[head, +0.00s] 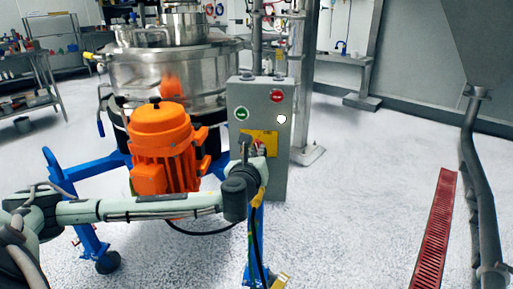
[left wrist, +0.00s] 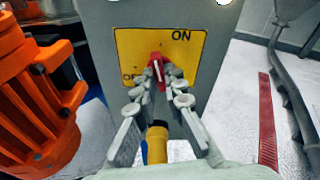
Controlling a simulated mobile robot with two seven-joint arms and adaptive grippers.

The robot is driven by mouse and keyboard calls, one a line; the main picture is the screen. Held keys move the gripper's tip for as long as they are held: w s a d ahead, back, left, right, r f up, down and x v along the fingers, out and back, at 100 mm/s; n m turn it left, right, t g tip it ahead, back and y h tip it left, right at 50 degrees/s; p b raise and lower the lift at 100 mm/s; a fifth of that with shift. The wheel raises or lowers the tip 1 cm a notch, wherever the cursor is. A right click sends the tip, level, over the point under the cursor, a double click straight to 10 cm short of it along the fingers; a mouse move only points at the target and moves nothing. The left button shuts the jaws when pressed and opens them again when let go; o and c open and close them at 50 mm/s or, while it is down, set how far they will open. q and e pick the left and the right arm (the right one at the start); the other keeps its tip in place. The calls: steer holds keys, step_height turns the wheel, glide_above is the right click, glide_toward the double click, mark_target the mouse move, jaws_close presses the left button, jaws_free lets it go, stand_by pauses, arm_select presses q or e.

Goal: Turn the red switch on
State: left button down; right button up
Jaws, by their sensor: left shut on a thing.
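The red switch (left wrist: 156,64) sits on a yellow plate (left wrist: 133,52) on the front of a grey control box (head: 259,98). The plate reads ON at upper right and OFF at lower left, the latter partly covered. My left gripper (left wrist: 157,82) is shut on the switch, with a finger on either side of its handle. The handle looks near upright in the left wrist view; its exact setting is hard to tell. In the head view my left gripper (head: 257,151) partly hides the switch and the plate (head: 268,136). My right gripper is not in view.
An orange motor (head: 164,148) on a blue frame stands left of the box, before a steel sifter (head: 170,75). The box also has a green button (head: 242,114) and a red button (head: 277,96). Floor to the right is clear up to a red grate (head: 435,230).

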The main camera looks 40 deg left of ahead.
arm_select(q)
steer(key=shift+m+y, duration=0.3)
steer(key=shift+m, duration=0.8)
steer(key=c, duration=1.6)
jaws_free()
steer(key=shift+d, duration=0.1)
steer(key=v, duration=1.2)
steer(key=shift+w+r, duration=0.1)
steer(key=shift+r, duration=0.05)
